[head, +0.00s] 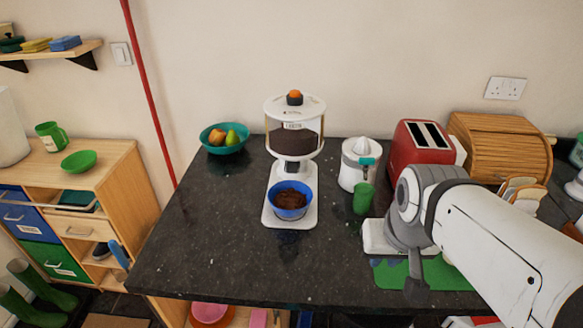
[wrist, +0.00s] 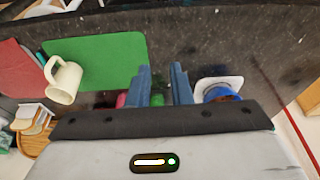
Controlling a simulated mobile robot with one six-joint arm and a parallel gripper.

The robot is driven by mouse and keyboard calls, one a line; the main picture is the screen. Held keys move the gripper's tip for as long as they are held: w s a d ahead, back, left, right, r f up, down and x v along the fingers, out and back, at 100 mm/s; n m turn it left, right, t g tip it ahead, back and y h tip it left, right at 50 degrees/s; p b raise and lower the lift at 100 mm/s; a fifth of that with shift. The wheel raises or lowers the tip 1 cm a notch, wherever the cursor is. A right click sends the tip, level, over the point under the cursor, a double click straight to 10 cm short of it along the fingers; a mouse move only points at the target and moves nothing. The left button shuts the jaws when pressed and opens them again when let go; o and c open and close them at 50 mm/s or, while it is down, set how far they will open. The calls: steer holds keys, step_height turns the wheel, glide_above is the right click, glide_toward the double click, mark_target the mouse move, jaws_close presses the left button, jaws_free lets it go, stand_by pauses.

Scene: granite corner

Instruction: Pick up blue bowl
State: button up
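The blue bowl (head: 290,212) holds dark brown contents and stands on the white base of a clear dispenser (head: 295,130). In the wrist view the bowl (wrist: 212,94) is partly cut off by my gripper's body, to the right of the fingers. My gripper (wrist: 163,75) has its two blue-grey fingers apart, with nothing held between them. Part of the green cup (wrist: 157,101) shows beyond the gap. In the head view my arm is at the right, well apart from the bowl.
A green cup (head: 363,198), a white juicer (head: 358,165) and a red toaster (head: 420,150) stand right of the dispenser. A teal fruit bowl (head: 243,150) is at the left. The counter's front left is clear.

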steer(key=w+a+f+m+y+p, duration=0.25)
steer(key=w+a+m, duration=0.35)
steer(key=w, duration=0.7)
steer(key=m+t, duration=0.1)
steer(key=m, duration=0.4)
glide_above(302, 208)
steer(key=s+d, duration=0.2)
steer(key=s, duration=0.1)
step_height(302, 208, down, 6)
steer(key=f, duration=0.1)
steer(key=shift+w+a+f+y+p, duration=0.1)
steer(key=shift+w+a+y+p, duration=0.1)
steer(key=shift+w+y+p, duration=0.2)
steer(key=b+x, duration=0.1)
steer(key=x, duration=0.6)
steer(key=shift+w+a+f+b, duration=0.1)
steer(key=shift+w+f+b, duration=0.15)
steer(key=shift+b, duration=0.1)
steer(key=shift+r, duration=0.1)
steer(key=shift+c, duration=0.3)
jaws_close()
